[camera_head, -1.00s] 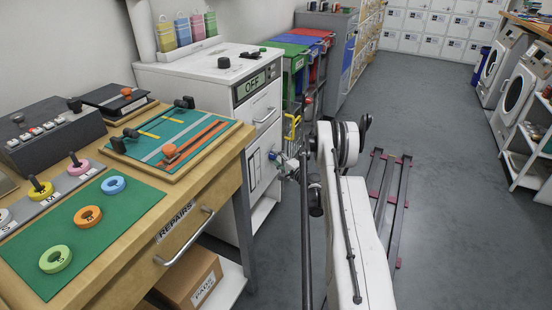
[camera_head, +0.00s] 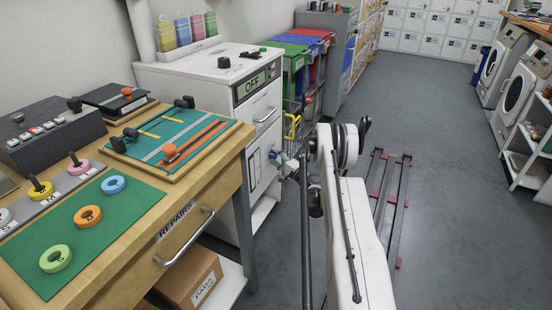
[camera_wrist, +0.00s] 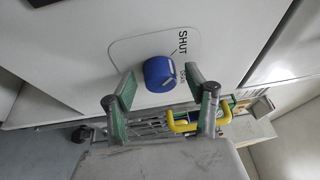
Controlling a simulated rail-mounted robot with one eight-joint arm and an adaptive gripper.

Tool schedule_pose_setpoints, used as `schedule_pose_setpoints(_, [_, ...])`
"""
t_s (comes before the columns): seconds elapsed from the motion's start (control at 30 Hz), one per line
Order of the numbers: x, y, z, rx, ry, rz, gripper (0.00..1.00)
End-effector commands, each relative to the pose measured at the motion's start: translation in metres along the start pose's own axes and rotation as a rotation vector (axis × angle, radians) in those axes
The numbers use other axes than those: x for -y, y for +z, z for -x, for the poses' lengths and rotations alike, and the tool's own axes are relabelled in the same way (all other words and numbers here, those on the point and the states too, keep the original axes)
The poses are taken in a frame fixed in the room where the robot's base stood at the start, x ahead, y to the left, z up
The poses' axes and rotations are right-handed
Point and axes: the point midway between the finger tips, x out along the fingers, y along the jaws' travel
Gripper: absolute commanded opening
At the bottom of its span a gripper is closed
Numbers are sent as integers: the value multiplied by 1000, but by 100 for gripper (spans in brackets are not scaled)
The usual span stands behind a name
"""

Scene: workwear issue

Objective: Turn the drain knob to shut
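The blue drain knob (camera_wrist: 160,73) sits on a pale label plate (camera_wrist: 126,53) on a white cabinet front in the wrist view. The word SHUT is printed above and right of the knob. A second word beside it is partly hidden, and the knob's exact setting is unclear. My gripper (camera_wrist: 160,80) is open, with one green-padded finger on each side of the knob. Contact cannot be told. In the head view my gripper (camera_head: 278,158) is small and close to the white cabinet (camera_head: 205,88), whose display reads OFF. The knob cannot be made out clearly there.
A yellow handle (camera_wrist: 185,124) and a wire cart lie beyond my right finger in the wrist view. The repair bench (camera_head: 215,190) stands left of the cabinet. Coloured bins (camera_head: 300,50) stand behind it. The floor to the right is mostly clear.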

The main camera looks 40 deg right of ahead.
Motion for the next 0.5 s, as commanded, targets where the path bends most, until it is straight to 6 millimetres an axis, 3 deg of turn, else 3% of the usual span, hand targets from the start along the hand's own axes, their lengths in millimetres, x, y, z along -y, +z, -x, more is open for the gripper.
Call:
schedule_pose_setpoints(0.23, [0,-1,9,-2,0,0,50])
schedule_pose_setpoints(0.5, [0,-1,50,-2,0,0,50])
